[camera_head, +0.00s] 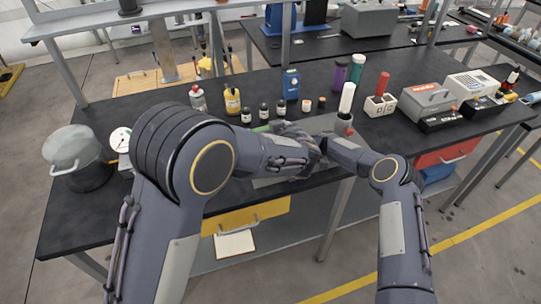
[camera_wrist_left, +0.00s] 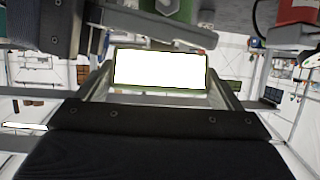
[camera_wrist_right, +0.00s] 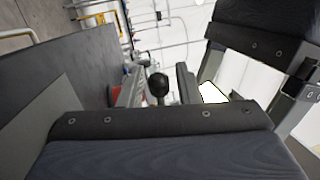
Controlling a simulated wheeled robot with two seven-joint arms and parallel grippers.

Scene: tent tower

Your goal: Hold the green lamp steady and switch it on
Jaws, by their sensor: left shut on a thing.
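The green lamp (camera_wrist_left: 160,70) shows in the left wrist view as a blank, bright white rectangular face with a thin green rim. My left gripper (camera_wrist_left: 165,88) is shut on it, one finger on each side. In the head view my left gripper (camera_head: 303,147) is over the table's front part, and the hands hide most of the lamp. A bright white patch with a thin edge, probably the lamp (camera_wrist_right: 213,92), shows in the right wrist view. My right gripper (camera_wrist_right: 157,92) is open close by, with a dark round knob (camera_wrist_right: 158,85) seen between its fingers. The lamp's switch cannot be made out.
Bottles (camera_head: 232,101) and small jars stand behind my left arm. A blue container (camera_head: 291,84) and a white cylinder (camera_head: 347,99) stand behind the hands. Grey boxes (camera_head: 428,100) fill the right. A helmet-like grey object (camera_head: 70,148) sits at the left edge.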

